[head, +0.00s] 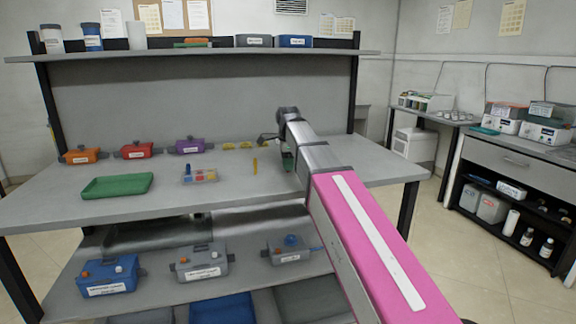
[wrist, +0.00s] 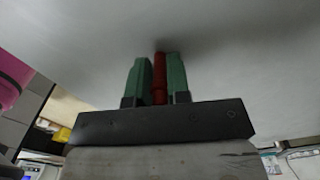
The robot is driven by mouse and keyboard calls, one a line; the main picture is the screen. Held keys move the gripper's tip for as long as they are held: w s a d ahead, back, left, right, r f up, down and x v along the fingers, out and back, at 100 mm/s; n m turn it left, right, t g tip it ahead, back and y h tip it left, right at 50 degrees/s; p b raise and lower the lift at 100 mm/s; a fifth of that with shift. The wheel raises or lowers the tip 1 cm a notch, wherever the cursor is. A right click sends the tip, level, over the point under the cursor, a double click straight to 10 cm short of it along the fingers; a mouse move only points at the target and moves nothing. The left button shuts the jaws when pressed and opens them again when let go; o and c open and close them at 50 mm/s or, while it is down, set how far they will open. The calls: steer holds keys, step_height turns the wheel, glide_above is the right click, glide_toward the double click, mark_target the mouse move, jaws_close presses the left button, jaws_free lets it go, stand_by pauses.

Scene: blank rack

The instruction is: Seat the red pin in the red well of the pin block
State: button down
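The pin block (head: 200,179), a small pale block with coloured wells in red, yellow and blue, sits on the grey bench left of my gripper. A blue pin (head: 187,169) stands upright at its left rear. A yellow pin (head: 255,165) stands upright on the bench between the block and my gripper. My gripper (head: 288,162) points down at the bench, right of the block. In the wrist view its green fingers (wrist: 158,80) are closed on both sides of the red pin (wrist: 160,78), whose tip is near the grey surface. The red pin is hidden in the head view.
A green tray (head: 117,186) lies at the left front of the bench. Orange (head: 82,156), red (head: 137,151) and purple (head: 188,146) boxes stand along the back, with yellow pieces (head: 238,145) to their right. The bench between the block and gripper is clear except for the yellow pin.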

steer(key=shift+r, duration=0.1)
